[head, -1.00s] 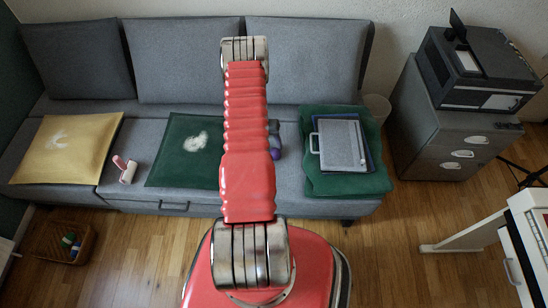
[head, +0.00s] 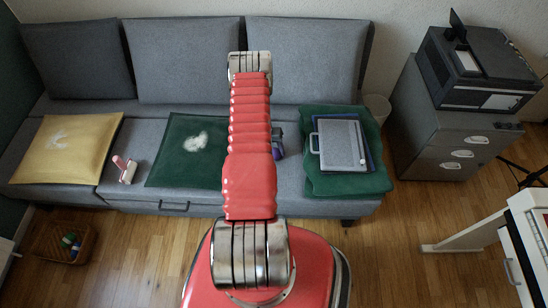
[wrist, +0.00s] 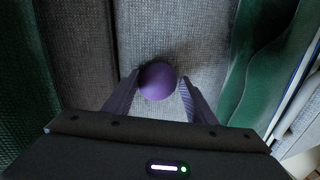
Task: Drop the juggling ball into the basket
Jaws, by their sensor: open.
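A purple juggling ball (wrist: 157,81) lies on the grey sofa seat, seen in the wrist view between the fingertips of my gripper (wrist: 160,90). The fingers stand open on either side of the ball; I cannot tell whether they touch it. In the head view my red arm hides most of this spot, and a part of my gripper (head: 277,140) shows just right of the arm. The brown basket (head: 55,249) stands on the floor at the lower left with a few small coloured things in it.
A green cloth (head: 345,185) bearing a grey case (head: 341,146) lies to the right.

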